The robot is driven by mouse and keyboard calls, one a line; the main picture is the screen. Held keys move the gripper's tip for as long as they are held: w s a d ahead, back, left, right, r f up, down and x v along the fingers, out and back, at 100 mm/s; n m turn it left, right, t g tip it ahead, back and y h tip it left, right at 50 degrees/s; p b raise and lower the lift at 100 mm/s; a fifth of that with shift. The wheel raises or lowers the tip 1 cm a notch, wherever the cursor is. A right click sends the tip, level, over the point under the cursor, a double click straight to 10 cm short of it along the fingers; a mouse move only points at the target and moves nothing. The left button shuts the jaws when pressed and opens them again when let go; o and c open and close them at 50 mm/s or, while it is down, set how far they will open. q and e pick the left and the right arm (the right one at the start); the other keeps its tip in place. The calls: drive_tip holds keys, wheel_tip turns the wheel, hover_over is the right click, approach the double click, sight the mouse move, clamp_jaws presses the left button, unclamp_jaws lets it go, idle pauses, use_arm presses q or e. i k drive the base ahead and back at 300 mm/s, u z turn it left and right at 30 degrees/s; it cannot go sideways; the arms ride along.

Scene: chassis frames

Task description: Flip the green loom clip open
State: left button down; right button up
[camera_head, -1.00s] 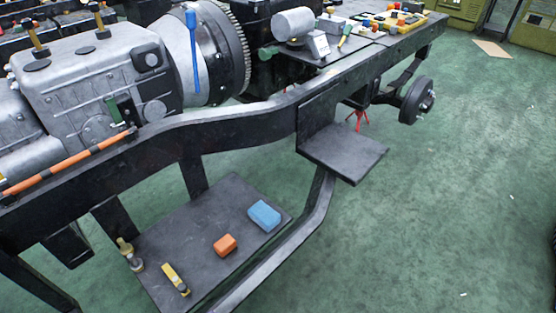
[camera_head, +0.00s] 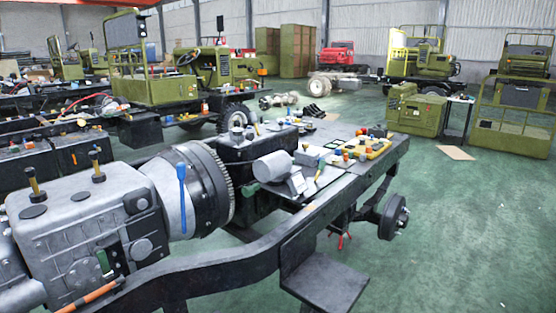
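The green loom clip (camera_head: 105,262) appears to be the small green piece on the side of the grey gearbox casing (camera_head: 75,225), at lower left, just above an orange tube (camera_head: 95,293). It is small, and I cannot tell whether it is open or shut. Neither of my grippers is in view.
A black chassis rail (camera_head: 230,262) runs from lower left to upper right. A black step plate (camera_head: 325,283) juts out at lower centre. A blue-handled tool (camera_head: 182,195) rests against the bell housing. Green floor (camera_head: 460,230) is clear at right.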

sight(101, 254)
drive_tip(key=k, duration=0.65)
drive_tip(key=z, duration=0.35)
drive_tip(key=i, duration=1.5)
drive_tip(key=u, duration=0.8)
